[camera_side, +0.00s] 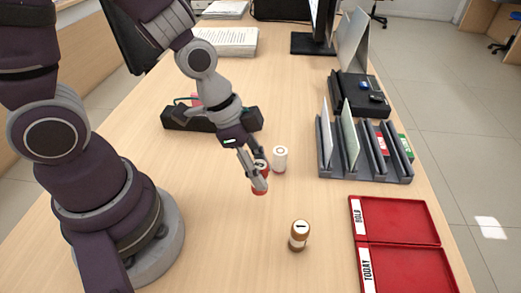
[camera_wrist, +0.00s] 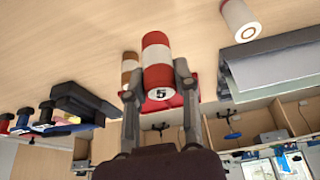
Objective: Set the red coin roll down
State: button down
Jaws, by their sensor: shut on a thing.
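The red coin roll (camera_side: 260,186) has red and white bands, and its end face is marked 5 in the wrist view (camera_wrist: 157,60). My gripper (camera_side: 259,173) is shut on it, with one finger on each side in the wrist view (camera_wrist: 158,78). The roll is low over the wooden counter, left of the middle of the side view. I cannot tell whether its lower end touches the counter. My fingers hide part of the roll in the side view.
A white roll (camera_side: 280,158) stands close behind and right of my gripper. A brown roll (camera_side: 299,235) stands nearer the camera. Red trays marked HOLD (camera_side: 433,212) and TODAY (camera_side: 450,282) lie at right. A grey slotted rack (camera_side: 365,179) is behind them. Bare counter lies left of the brown roll.

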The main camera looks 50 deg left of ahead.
jog(key=s+d+r+m+g, duration=0.2)
jog(key=s+d+m+g, duration=0.3)
jog(key=s+d+m, duration=0.7)
jog(key=a+f, duration=0.1)
jog(key=f, duration=0.1)
jog(key=a+f+m, duration=0.1)
jog(key=f, duration=0.1)
jog(key=w+f+m, duration=0.1)
jog(key=f, duration=0.2)
jog(key=shift+a+h, duration=0.3)
jog(key=shift+a, duration=0.1)
jog(key=shift+f, duration=0.3)
jog(key=shift+f, duration=0.15)
jog(key=c, duration=0.8)
grip_release()
jog(key=shift+c, duration=0.2)
